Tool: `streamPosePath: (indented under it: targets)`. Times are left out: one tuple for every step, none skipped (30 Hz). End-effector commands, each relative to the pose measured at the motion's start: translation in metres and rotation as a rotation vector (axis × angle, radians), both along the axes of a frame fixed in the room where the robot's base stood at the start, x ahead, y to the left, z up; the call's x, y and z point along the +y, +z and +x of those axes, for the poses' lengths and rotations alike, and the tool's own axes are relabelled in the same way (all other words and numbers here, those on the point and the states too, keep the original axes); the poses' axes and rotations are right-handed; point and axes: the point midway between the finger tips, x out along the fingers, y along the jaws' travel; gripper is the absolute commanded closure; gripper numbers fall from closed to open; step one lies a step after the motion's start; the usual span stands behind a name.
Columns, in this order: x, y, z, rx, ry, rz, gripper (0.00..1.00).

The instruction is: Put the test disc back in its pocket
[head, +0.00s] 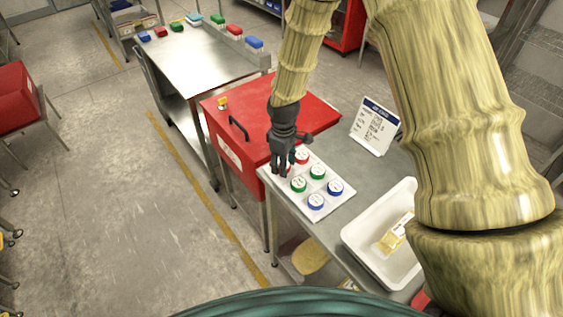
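A white pocket tray (309,211) lies on the grey steel table, near its left end. Two green discs (317,172), two blue discs (335,187) and a red disc (302,156) sit in it, each with a pale marked centre. My dark gripper (282,173) points down over the tray's left back corner, beside the red disc. A bit of red shows by its fingertips; I cannot tell whether this is another disc. The fingers hide that corner and its pocket. Whether they are open or closed on something is too small to tell.
A red cabinet (235,165) with a black handle stands close left of the tray. A white sign (376,127) stands behind it. A white bin (352,236) holding a yellowish pack (396,232) is at right. A long steel table (200,62) is further back.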

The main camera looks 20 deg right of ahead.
Motion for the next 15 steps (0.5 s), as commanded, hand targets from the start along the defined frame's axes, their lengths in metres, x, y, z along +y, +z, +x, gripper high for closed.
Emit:
streamPosePath:
  targets:
    - [0.0001,-0.0022,0.0,0.0,0.0,0.0,0.84]
    - [0.0002,-0.0037,0.0002,0.0,0.0,0.0,0.84]
    - [0.0002,-0.0049,0.0003,-0.001,0.0,0.0,0.84]
    - [0.0002,-0.0054,0.0004,-0.001,0.0,0.0,0.84]
    - [0.0001,-0.0056,0.0005,-0.001,0.0,0.0,0.84]
    - [0.0001,-0.0056,0.0005,-0.001,0.0,0.0,0.84]
    - [0.0001,-0.0056,0.0005,-0.001,0.0,0.0,0.84]
    - [0.0001,-0.0056,0.0003,-0.001,0.0,0.0,0.84]
    - [0.0,-0.0056,0.0003,-0.001,0.0,0.0,0.84]
    - [0.0,-0.0058,0.0003,-0.001,0.0,0.0,0.84]
    - [0.0,-0.0063,0.0003,-0.001,0.0,0.0,0.84]
    - [0.0001,-0.0073,0.0002,-0.001,0.0,0.0,0.84]
    - [0.0001,-0.0081,0.0002,-0.001,0.0,0.0,0.84]
    - [0.0001,-0.0088,0.0002,-0.001,0.0,0.0,0.84]
    - [0.0001,-0.0085,0.0003,-0.001,0.0,0.0,0.54]
